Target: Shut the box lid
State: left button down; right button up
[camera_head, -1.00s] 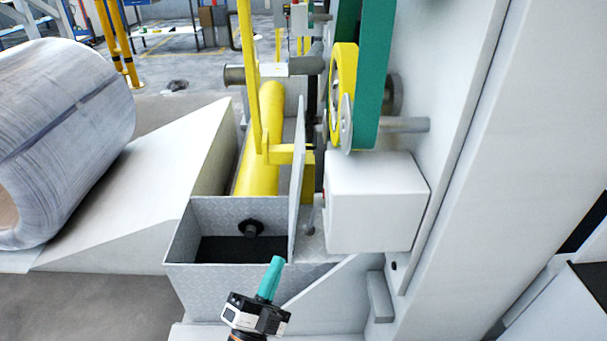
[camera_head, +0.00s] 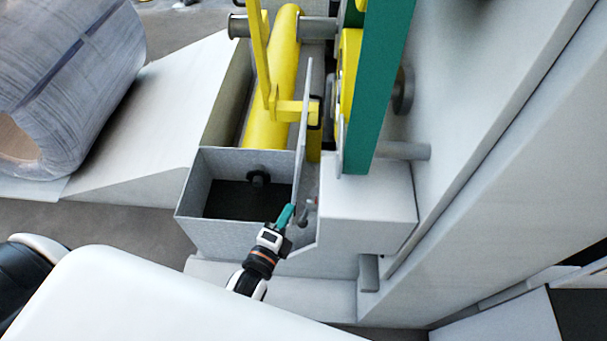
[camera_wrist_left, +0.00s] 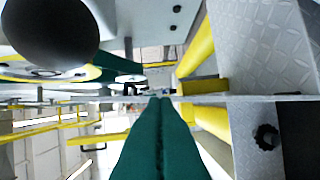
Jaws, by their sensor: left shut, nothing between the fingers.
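The grey patterned metal box (camera_head: 235,237) stands open below the middle of the head view, with a dark floor inside. Its lid (camera_head: 302,130) stands upright along the box's right side and shows as a thin panel, nearly edge-on. My left gripper (camera_head: 286,213) is shut and empty, its teal fingers at the box's near right corner, close to the lid's near edge. In the left wrist view, the shut fingers (camera_wrist_left: 160,110) point at the thin edge of the lid (camera_wrist_left: 250,98); I cannot tell whether they touch. My right gripper is not in view.
A black knob (camera_head: 258,178) sits on the box's inner back wall. A yellow roller (camera_head: 275,90) and yellow bracket stand behind the box. A white machine housing (camera_head: 370,215) and green arm (camera_head: 380,80) stand close on the right. A wrapped coil (camera_head: 70,80) lies left.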

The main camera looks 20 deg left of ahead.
pick_arm(q)
jog(key=w, duration=0.9)
jog(key=shift+d, duration=0.25)
jog(key=shift+a, duration=0.15)
jog(key=s+a+f+n+b, duration=0.1)
jog(key=s+a+n+b, duration=0.1)
jog(key=a, duration=0.4)
jog(key=s+a+f+n+t+b, duration=0.1)
jog(key=s+a+f+n+b, duration=0.1)
jog(key=a, duration=0.5)
jog(key=s+a+f+n+t+b, duration=0.1)
jog(key=a+f+n+b, duration=0.1)
jog(key=a, duration=0.5)
jog(key=shift+s+f+n+y+b, duration=0.3)
jog(key=shift+s+n+b, duration=0.1)
jog(key=shift+n, duration=0.5)
